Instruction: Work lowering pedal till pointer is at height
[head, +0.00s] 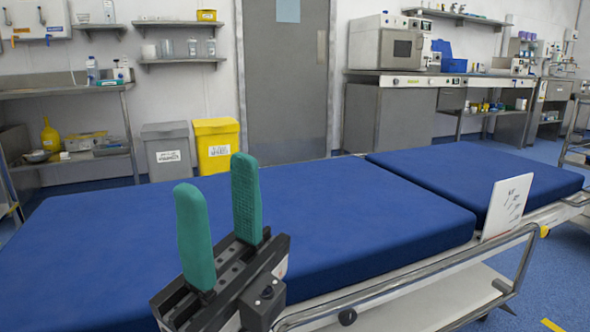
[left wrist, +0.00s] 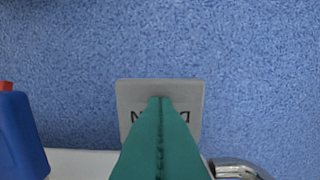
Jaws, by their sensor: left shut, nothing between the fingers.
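A grey pedal plate (left wrist: 130,92) with dark letters, partly hidden, lies below my left gripper in the left wrist view. My left gripper (left wrist: 160,102) is shut and empty, its green fingertips overlapping the plate; I cannot tell whether they touch it. A white card (head: 507,205) with dark markings stands at the near side of the blue operating table (head: 340,215) in the head view. The markings are too small to read, and I cannot make out a pointer. My right gripper (head: 215,174) is open and empty in front of the table.
A metal side rail (head: 420,272) runs along the table's near edge. In the left wrist view, a blue part with a red tip (left wrist: 20,135) is at the left, and a shiny curved metal part (left wrist: 238,168) is at lower right. Blue floor (left wrist: 250,50) around the pedal is clear.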

